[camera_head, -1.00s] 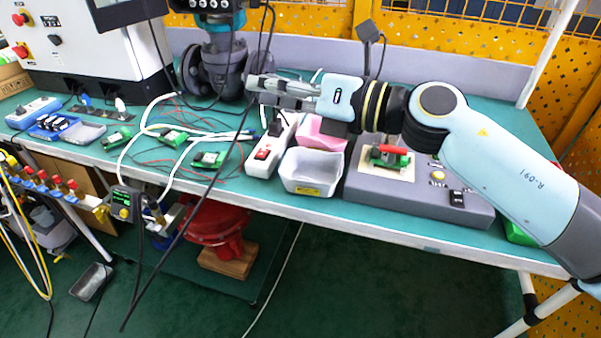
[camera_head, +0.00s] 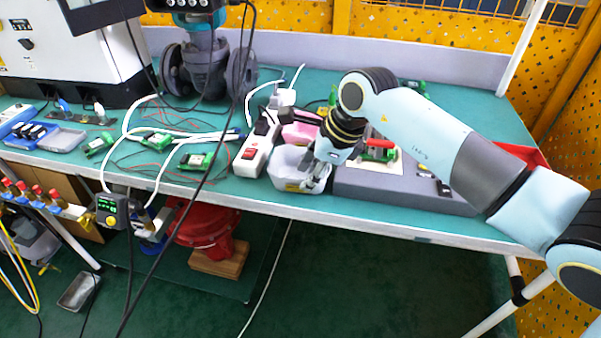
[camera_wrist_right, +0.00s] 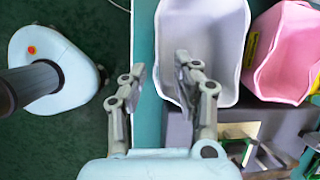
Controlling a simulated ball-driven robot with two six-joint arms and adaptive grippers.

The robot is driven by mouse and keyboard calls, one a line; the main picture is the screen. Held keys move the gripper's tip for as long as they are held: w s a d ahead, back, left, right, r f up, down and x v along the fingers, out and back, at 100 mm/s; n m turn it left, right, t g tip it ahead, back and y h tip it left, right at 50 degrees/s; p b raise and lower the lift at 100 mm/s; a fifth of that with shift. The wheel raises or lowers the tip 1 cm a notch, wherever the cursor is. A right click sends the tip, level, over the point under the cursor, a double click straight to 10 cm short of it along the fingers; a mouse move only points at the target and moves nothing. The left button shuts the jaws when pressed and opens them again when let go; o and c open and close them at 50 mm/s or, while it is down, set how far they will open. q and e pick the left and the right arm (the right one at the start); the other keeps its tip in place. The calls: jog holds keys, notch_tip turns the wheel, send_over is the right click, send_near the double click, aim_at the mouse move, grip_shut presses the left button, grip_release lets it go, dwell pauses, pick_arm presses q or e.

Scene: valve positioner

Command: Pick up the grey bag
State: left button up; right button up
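The grey bag (camera_head: 283,174), light grey and open-topped, stands upright on the green bench near its front edge. It also shows in the right wrist view (camera_wrist_right: 205,30), with its inside visible. My right gripper (camera_head: 317,178) is at the bag's right part, fingers pointing down. In the right wrist view the gripper (camera_wrist_right: 160,64) is open and empty. One finger lies over the bag's opening and the other outside its bench-edge wall. I cannot tell whether either touches the bag. My left gripper is not in view.
A pink bag (camera_head: 300,132) stands just behind the grey one. A white power strip (camera_head: 254,152) is on the left, and a grey fixture box (camera_head: 390,187) on the right. Black cables hang in front of the bench.

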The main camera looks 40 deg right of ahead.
aim_at(300, 183)
jog(key=x, duration=0.4)
jog(key=shift+w+a+r, duration=0.15)
jog(key=shift+a, duration=0.1)
jog(key=shift+f, duration=0.2)
jog(key=shift+f, duration=0.1)
jog(key=shift+c, duration=0.4)
grip_shut()
